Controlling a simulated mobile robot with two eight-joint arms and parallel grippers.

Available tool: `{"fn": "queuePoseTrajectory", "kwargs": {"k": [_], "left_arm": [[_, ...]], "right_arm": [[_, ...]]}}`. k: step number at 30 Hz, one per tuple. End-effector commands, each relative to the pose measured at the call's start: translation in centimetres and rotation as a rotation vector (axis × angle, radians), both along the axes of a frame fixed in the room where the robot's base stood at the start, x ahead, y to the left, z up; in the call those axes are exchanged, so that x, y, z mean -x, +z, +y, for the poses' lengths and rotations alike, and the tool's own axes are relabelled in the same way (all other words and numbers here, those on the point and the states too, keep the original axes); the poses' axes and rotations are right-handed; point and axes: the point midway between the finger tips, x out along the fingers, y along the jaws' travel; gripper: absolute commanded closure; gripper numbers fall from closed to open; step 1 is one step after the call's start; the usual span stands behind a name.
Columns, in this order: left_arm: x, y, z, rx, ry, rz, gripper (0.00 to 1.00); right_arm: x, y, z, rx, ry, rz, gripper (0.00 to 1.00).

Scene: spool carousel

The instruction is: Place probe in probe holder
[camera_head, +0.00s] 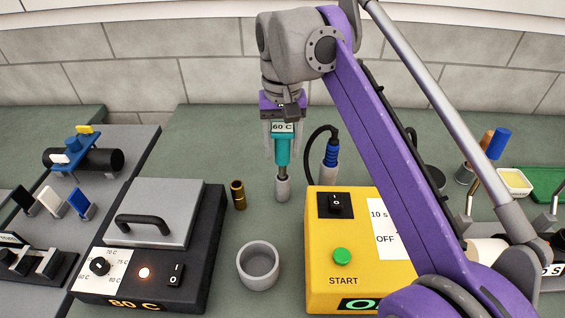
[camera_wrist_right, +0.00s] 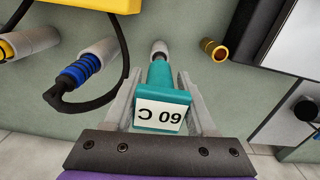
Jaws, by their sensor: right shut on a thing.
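A teal tool (camera_head: 282,150) labelled 60 C hangs upright in my right gripper (camera_head: 282,143), which is shut on it. In the right wrist view the tool (camera_wrist_right: 160,80) sits between the fingers of my right gripper (camera_wrist_right: 155,82). Its lower end meets a small grey cylinder (camera_head: 283,191); I cannot tell whether it is seated inside. A blue corded probe (camera_head: 331,153) stands in a grey cylindrical holder (camera_head: 329,173) behind the yellow box; both also show in the right wrist view. My left gripper is out of view.
The yellow box (camera_head: 340,283) with a START button stands right of a grey cup (camera_head: 258,250). A brass tube (camera_head: 238,194) stands beside a hot plate (camera_head: 147,210) reading 80 C. A blue rack (camera_head: 74,152) is at far left.

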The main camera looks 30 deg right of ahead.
Motion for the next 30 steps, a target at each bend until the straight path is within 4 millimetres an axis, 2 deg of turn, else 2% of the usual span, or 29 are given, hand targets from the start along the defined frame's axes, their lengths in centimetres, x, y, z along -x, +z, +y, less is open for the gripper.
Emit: {"fn": "queuePoseTrajectory", "kwargs": {"k": [8,19,20,24,30], "left_arm": [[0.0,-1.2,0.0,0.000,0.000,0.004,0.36],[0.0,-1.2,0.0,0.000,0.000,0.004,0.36],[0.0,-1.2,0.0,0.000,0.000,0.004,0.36],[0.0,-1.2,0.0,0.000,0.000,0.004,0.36],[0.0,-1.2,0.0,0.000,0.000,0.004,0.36]], "right_arm": [[0.0,-3.5,0.0,0.000,0.000,0.000,1.00],[0.0,-3.9,0.0,0.000,0.000,0.000,1.00],[0.0,-3.9,0.0,0.000,0.000,0.000,0.38],[0.0,-3.8,0.0,0.000,0.000,0.000,0.13],[0.0,-3.8,0.0,0.000,0.000,0.000,0.13]]}}
